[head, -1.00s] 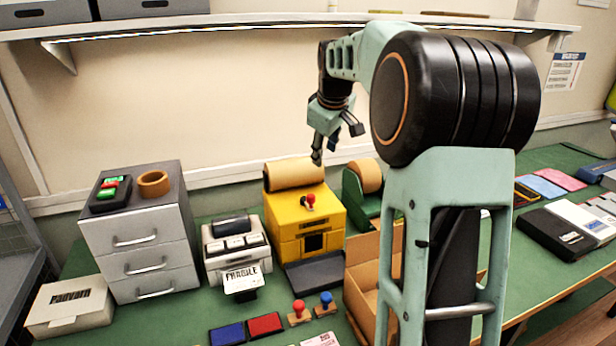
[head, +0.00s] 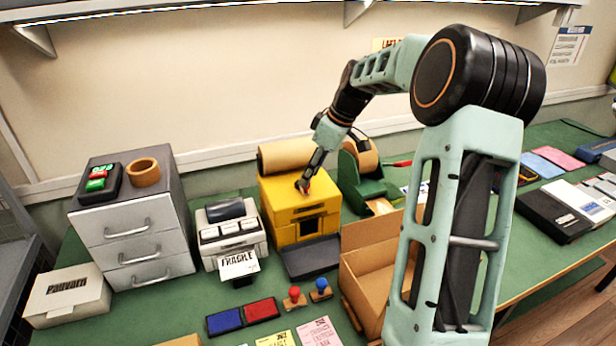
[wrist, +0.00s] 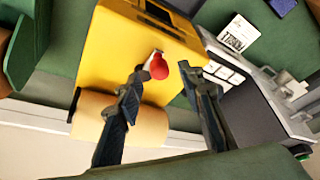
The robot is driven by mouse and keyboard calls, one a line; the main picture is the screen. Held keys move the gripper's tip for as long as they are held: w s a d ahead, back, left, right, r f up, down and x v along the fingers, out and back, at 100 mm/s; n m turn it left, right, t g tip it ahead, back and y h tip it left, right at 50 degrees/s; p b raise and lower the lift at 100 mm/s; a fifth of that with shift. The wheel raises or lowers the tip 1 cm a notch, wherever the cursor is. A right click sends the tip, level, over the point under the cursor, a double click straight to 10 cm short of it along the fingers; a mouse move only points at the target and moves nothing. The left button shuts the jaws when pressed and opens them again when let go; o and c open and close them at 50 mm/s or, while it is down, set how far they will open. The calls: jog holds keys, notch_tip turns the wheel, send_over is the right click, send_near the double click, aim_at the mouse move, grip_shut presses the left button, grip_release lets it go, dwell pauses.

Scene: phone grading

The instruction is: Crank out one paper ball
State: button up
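The yellow paper machine (head: 283,205) stands on the green bench, with a roll of brown paper (head: 284,157) at its back. Its dark outlet opening (head: 309,227) faces front, above a dark tray (head: 311,257). My gripper (head: 304,184) is over the machine's top and mostly covers the red crank knob there. In the wrist view the red knob (wrist: 158,67) shows between the two spread fingers of my gripper (wrist: 168,78), close to the left fingertip. The fingers are open and not closed on it. No paper ball shows on the tray.
A label printer (head: 231,232) stands left of the machine and a green tape dispenser (head: 363,178) right of it. An open cardboard box (head: 370,262) is front right. Stamps (head: 294,297) and ink pads (head: 225,321) lie in front.

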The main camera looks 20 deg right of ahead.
jog(key=shift+x, duration=1.25)
grip_shut()
